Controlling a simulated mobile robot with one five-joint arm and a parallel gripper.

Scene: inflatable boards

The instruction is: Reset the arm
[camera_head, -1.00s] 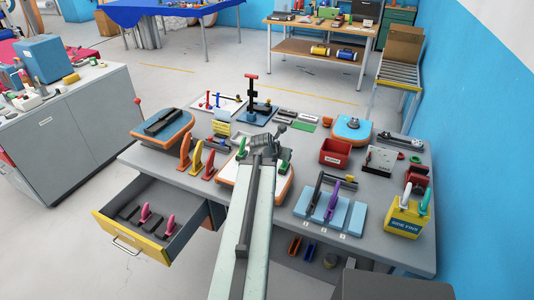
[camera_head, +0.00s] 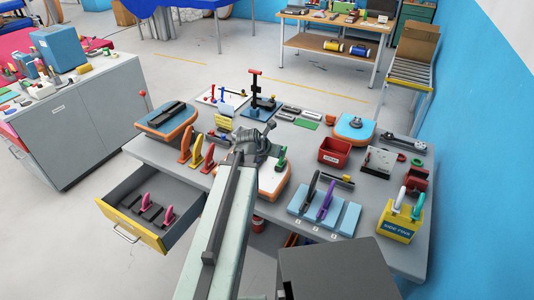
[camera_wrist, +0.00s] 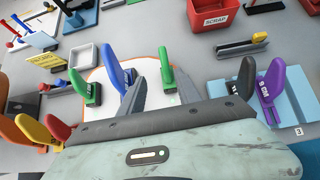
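My gripper (camera_head: 250,143) is at the end of my extended arm, over the white, orange-edged board (camera_head: 270,186) near the middle of the table. In the wrist view, my gripper's two grey fingers (camera_wrist: 150,88) are apart, with bare white board showing between them. A blue fin (camera_wrist: 115,72) stands just left of the fingers. A green fin (camera_wrist: 165,68) is close by the right finger; I cannot tell whether they touch. Another green fin (camera_wrist: 79,84) stands further left. The gripper's underside is hidden in the head view.
Orange, yellow and red fins (camera_head: 197,151) stand left of the board. Black and purple fins (camera_head: 325,200) stand on a light-blue rack to the right. An open drawer (camera_head: 180,241) juts out at the left front. A red scrap bin (camera_head: 334,151) and yellow fin box (camera_head: 400,221) stand at right.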

